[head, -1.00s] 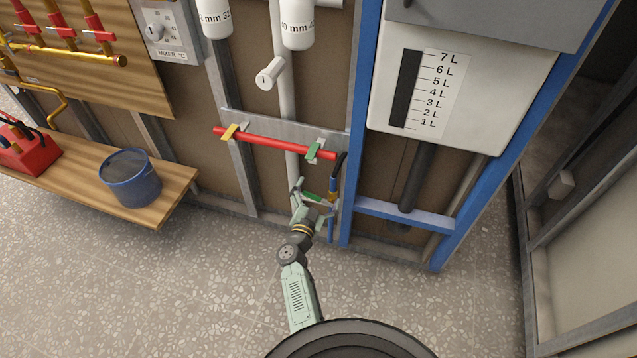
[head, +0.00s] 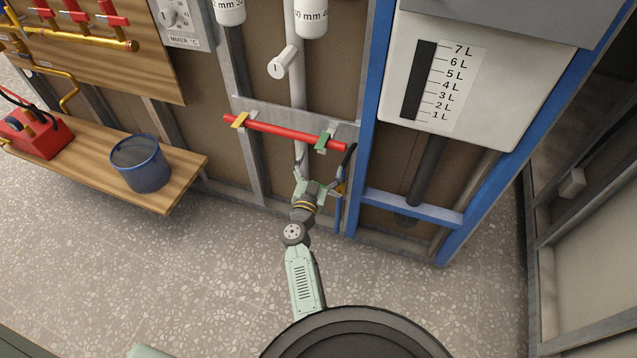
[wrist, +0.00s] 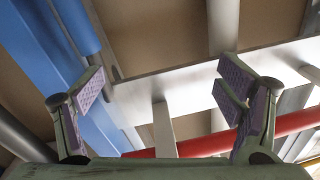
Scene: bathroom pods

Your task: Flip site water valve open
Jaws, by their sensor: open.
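The site water valve seems to be the small brass fitting (head: 341,188) on the thin blue pipe (head: 338,217) beside the blue post. A dark hose (head: 349,158) runs above it. My gripper (head: 322,165) is just left of and in front of the fitting, pointing up at the wall, and hides part of that area. The valve's lever cannot be made out now. In the wrist view my gripper (wrist: 165,85) is open, with its two purple-padded fingers wide apart and nothing between them. I cannot make out the valve there.
A red bar (head: 280,131) with yellow and green clips runs above my gripper; it also crosses the wrist view (wrist: 205,145). The blue post (head: 368,130) stands close right. A wooden bench (head: 182,183) with a blue bucket (head: 140,170) is left. The floor is open.

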